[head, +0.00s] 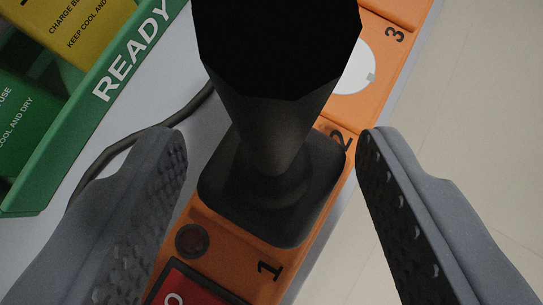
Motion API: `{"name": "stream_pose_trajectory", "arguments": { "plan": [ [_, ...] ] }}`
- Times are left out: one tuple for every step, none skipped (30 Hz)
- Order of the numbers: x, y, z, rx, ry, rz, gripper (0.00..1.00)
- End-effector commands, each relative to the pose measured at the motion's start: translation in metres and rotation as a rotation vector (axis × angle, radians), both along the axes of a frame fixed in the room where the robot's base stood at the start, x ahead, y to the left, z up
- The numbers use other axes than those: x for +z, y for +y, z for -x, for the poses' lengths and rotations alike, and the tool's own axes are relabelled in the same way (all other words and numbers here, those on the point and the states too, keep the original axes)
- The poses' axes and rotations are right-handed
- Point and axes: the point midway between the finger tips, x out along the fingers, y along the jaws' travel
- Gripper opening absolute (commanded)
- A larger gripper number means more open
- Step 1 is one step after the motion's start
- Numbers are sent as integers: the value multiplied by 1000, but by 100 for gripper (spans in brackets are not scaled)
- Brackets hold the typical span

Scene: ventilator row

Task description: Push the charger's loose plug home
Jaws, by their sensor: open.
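A black plug (276,150) with a wide dark top, a narrow neck and a squarish base stands on the orange charger strip (222,240), between the numbers 1 and 2. Its top reaches close to the camera. The base hides the socket under it, so I cannot tell how deep it sits. My gripper (272,142) is open, one finger on each side of the plug. Visible gaps separate both fingers from it in the picture. Contact is not seen.
A white round socket (352,68) shows beside number 3. A dark cable (125,142) runs at left. A green READY tray (75,118) holds yellow and green boxes. Pale floor lies right.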

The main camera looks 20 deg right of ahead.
Motion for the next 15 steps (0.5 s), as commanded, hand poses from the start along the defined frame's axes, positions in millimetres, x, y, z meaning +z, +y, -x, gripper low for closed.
{"name": "stream_pose_trajectory", "arguments": {
  "plan": [
    [0,0,0,0,0,0,50],
    [0,0,0,0,0,0,42],
    [0,0,0,0,0,0,30],
    [0,0,0,0,0,0,22],
    [0,0,0,0,0,0,14],
    [0,0,0,0,0,0,3],
    [0,0,0,0,0,0,2],
    [0,0,0,0,0,0,2],
    [0,0,0,0,0,0,2],
    [-1,0,0,0,1,0,2],
    [-1,0,0,0,0,0,2],
    [-1,0,0,0,0,0,0],
    [-1,0,0,0,0,0,0],
    [-2,0,0,0,0,0,0],
    [-2,0,0,0,0,0,0]
  ]
}}
